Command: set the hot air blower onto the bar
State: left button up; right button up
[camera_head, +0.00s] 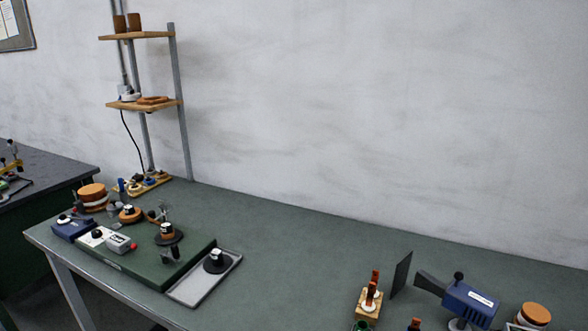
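A blue device with a dark flared nozzle, which looks like the hot air blower (468,304), is at the lower right of the head view. Its nozzle points left, and it has a black knob on top and a white label on its side. A pale round foot shows beneath it, partly cut off by the bottom edge. I cannot tell which thing is the bar. Neither of my grippers is in view.
A dark upright plate (401,274) and a small wooden stand (368,301) are left of the blower. An orange-topped jar (534,315) is on its right. A green base (150,262) with instruments and a grey tray (205,285) are at left. The bench middle (290,250) is clear.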

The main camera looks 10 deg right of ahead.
aim_at(472, 304)
jog(key=z, duration=1.3)
